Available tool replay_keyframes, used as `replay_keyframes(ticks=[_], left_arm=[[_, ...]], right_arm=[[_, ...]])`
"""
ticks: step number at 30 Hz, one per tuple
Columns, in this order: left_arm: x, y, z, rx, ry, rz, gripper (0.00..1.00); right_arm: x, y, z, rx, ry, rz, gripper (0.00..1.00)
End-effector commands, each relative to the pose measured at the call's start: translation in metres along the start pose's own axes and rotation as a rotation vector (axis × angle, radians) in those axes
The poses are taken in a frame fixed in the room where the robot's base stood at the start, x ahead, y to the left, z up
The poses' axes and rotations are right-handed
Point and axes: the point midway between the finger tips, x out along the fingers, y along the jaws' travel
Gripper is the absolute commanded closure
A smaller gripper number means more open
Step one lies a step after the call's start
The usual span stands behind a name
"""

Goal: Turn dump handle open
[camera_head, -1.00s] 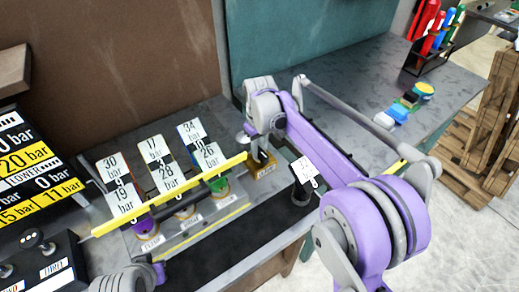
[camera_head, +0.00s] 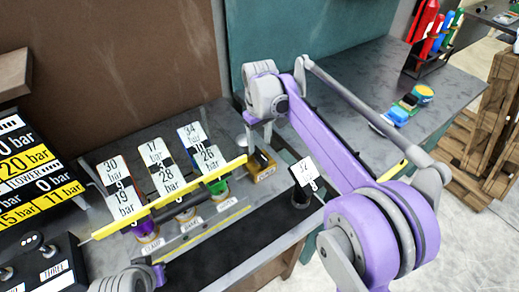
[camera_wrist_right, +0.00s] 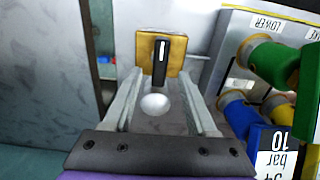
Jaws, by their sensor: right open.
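The dump handle appears to be the black lever with a round silver knob (camera_wrist_right: 155,104) on a brass-coloured block (camera_wrist_right: 176,52) in the right wrist view. In the head view the brass block (camera_head: 262,170) sits at the right end of the row of valves. My right gripper (camera_wrist_right: 160,108) is open, one finger on each side of the knob; I cannot tell whether either finger touches it. In the head view my right gripper (camera_head: 252,120) is above and behind the block, and its fingertips are hard to make out.
A black post with a white tag (camera_head: 303,171) stands to the right. A pressure board (camera_head: 30,165) is at far left. The bench at right is mostly clear.

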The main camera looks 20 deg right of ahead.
Motion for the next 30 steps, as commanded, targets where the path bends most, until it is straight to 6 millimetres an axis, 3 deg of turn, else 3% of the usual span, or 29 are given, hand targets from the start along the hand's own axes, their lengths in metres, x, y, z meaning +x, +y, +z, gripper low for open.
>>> replay_keyframes(ticks=[3,9,30], left_arm=[[-0.002,0.0,-0.002,0.0,0.002,0.0,1.0],[-0.004,0.0,-0.004,0.0,0.004,0.0,1.0],[-0.004,0.0,-0.005,0.0,0.004,0.0,1.0]], right_arm=[[-0.025,0.0,0.0,0.0,0.001,0.0,0.43],[-0.051,0.0,0.0,0.0,0.0,0.0,0.43],[-0.056,0.0,0.0,0.0,0.0,0.0,0.43]])
